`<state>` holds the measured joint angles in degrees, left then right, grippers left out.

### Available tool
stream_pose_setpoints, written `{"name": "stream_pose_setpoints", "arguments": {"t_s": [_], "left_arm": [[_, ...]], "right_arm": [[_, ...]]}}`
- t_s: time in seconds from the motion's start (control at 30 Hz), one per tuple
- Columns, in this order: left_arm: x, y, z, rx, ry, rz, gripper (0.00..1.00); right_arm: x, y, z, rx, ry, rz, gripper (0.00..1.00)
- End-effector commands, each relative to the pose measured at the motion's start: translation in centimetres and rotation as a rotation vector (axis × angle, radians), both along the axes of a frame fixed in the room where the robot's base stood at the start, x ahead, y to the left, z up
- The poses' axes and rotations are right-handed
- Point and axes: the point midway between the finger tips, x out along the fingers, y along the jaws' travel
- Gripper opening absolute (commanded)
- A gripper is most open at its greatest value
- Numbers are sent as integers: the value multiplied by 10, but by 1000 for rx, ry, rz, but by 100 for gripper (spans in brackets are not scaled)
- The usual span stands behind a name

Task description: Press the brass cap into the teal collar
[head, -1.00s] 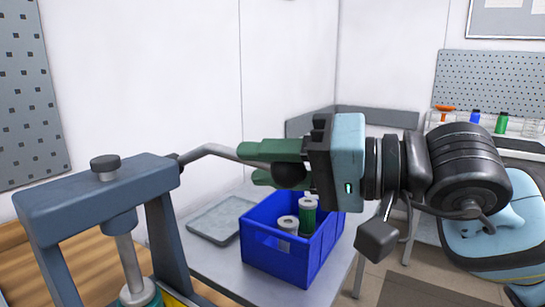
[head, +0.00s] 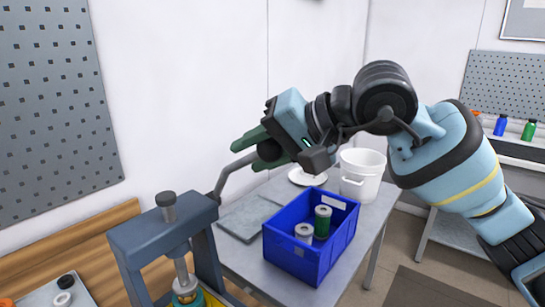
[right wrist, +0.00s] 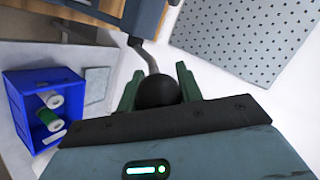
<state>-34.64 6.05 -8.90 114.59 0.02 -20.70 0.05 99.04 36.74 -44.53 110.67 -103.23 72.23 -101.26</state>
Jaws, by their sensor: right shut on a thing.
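A blue-grey press (head: 160,238) stands at the lower left of the head view. Its ram (head: 182,268) points down at a small teal and brass-coloured stack (head: 186,296) at the picture's bottom edge. The teal collar and the brass cap cannot be clearly told apart there. A bent grey lever (head: 228,173) rises from the press to the right. My right gripper (head: 252,152) is shut on the lever's black ball knob, which also shows between the green fingers in the right wrist view (right wrist: 158,92). My left gripper is not in view.
A blue bin (head: 290,258) holding a green-bodied part (head: 322,224) and a pale part (head: 304,233) stands on the grey table right of the press. A flat grey tray (head: 245,218), a white plate (head: 307,177) and a white bucket (head: 361,176) are behind it.

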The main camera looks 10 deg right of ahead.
Motion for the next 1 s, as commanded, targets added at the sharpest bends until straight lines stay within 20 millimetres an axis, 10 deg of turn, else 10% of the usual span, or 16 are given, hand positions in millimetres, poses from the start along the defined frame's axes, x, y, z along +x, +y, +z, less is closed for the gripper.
{"name": "stream_pose_setpoints", "arguments": {"t_s": [0.9,0.93,1.0], "left_arm": [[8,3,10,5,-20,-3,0],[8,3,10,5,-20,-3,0],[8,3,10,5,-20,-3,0]], "right_arm": [[20,14,25,11,-22,-2,0],[20,14,25,12,-23,-3,42],[19,14,25,10,-20,-3,52]]}}
